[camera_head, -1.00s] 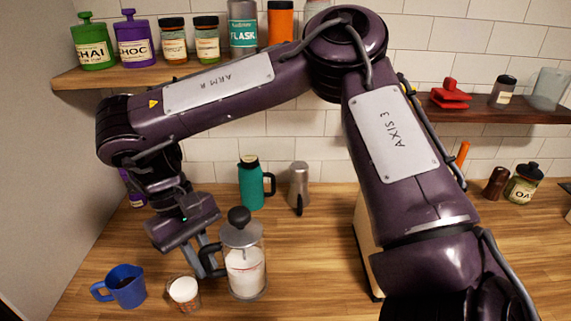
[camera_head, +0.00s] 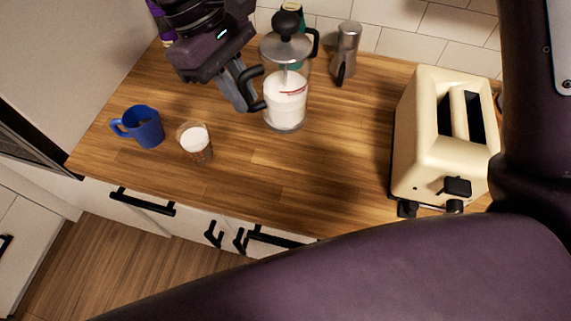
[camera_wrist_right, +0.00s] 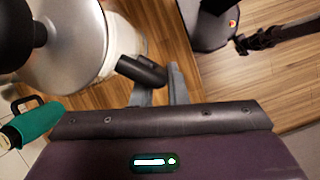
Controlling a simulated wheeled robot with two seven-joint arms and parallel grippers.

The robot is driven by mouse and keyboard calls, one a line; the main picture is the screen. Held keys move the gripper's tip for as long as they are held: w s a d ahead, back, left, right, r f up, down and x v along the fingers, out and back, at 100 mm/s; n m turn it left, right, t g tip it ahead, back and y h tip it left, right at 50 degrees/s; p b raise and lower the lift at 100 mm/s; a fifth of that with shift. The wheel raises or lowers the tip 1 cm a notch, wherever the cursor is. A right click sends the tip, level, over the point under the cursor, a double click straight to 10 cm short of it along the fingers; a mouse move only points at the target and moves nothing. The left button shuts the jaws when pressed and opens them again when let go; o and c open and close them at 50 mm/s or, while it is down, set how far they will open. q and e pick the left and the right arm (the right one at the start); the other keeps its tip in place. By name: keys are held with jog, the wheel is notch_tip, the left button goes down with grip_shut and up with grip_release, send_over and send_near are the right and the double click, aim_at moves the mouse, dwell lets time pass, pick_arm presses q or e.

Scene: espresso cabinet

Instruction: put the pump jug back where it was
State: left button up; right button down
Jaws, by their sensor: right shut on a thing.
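The pump jug (camera_head: 286,98) is a clear glass jug with a grey lid, a black knob and white liquid inside. It is upright over the left part of the wooden counter. I cannot tell whether its base touches the wood. My right gripper (camera_head: 248,96) is at the jug's left side, shut on its black handle. In the right wrist view, the grey lid (camera_wrist_right: 75,45) fills the upper left and the black handle (camera_wrist_right: 142,71) reaches between the fingers (camera_wrist_right: 160,88). My left gripper is not in view.
A small glass of white liquid (camera_head: 195,143) and a blue mug (camera_head: 146,128) stand left of the jug. A teal flask (camera_head: 292,10) is partly hidden behind it, with a metal moka pot (camera_head: 346,50) nearby. A cream toaster (camera_head: 415,140) stands right. The counter between jug and toaster is clear.

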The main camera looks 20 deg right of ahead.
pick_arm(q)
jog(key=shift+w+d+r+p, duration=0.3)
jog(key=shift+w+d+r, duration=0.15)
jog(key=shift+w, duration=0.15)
pick_arm(e)
notch_tip(320, 180, down, 20)
jog(key=shift+a+n, duration=0.3)
jog(key=shift+a, duration=0.15)
jog(key=shift+s, duration=0.15)
jog(key=c, duration=1.4)
grip_release()
jog(key=shift+c, duration=0.2)
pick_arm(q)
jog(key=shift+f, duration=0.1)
